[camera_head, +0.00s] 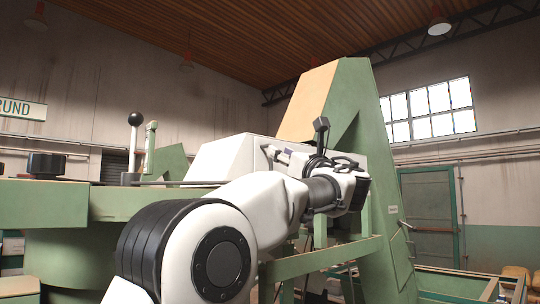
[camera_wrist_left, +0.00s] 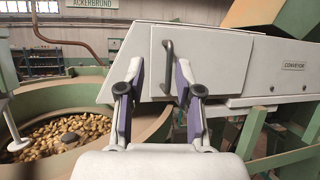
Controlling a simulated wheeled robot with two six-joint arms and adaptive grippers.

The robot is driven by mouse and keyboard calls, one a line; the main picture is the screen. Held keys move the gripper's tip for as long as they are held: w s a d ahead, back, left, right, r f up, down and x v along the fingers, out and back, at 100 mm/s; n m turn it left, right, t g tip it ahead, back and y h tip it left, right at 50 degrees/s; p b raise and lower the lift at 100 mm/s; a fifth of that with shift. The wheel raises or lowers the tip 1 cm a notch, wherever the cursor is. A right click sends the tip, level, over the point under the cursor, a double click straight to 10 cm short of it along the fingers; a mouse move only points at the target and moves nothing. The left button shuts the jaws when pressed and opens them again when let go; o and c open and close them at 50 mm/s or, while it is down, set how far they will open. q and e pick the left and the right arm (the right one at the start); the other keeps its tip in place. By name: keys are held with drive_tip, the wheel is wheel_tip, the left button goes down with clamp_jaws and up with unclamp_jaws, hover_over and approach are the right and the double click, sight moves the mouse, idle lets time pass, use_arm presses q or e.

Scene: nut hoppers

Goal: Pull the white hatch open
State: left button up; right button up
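The white hatch (camera_wrist_left: 212,62) is a flat panel on the side of the white housing, and it looks shut in the left wrist view. Its dark upright bar handle (camera_wrist_left: 168,68) is near the panel's left edge. My left gripper (camera_wrist_left: 158,72) is open, with purple-padded fingers apart. In that view the handle appears between the fingertips, nearer the right finger; I cannot tell whether they touch. In the head view my left gripper (camera_head: 274,152) is at the white housing (camera_head: 222,158), and my wrist hides most of the hatch side. My right gripper is in neither view.
A round green hopper bowl (camera_wrist_left: 150,133) holding nuts (camera_wrist_left: 62,138) is at the left in the wrist view. Green frame bars (camera_wrist_left: 252,132) run below right of the hatch. A tall green support (camera_head: 362,130) stands behind my arm in the head view.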

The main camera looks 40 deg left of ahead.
sight(263, 148)
use_arm(q)
drive_tip(key=w+a+p, duration=0.1)
drive_tip(key=a, duration=0.1)
drive_tip(key=w+a+p, duration=0.1)
drive_tip(key=a, duration=0.2)
drive_tip(key=w+a+r+p, duration=0.1)
drive_tip(key=w+a, duration=0.1)
drive_tip(key=shift+w+a+r+p, duration=0.1)
drive_tip(key=shift+a+p, duration=0.05)
drive_tip(key=shift+p, duration=0.15)
drive_tip(key=shift+s+a+r, duration=0.15)
drive_tip(key=shift+s+a, duration=0.05)
drive_tip(key=shift+s, duration=0.1)
drive_tip(key=shift+s+d+r, duration=0.1)
drive_tip(key=shift+s, duration=0.2)
drive_tip(key=shift+d, duration=0.25)
drive_tip(key=shift+w+d, duration=0.1)
drive_tip(key=shift+d, duration=0.05)
drive_tip(key=shift+c, duration=0.7)
drive_tip(key=shift+w, duration=0.2)
clamp_jaws()
drive_tip(key=shift+s, duration=0.1)
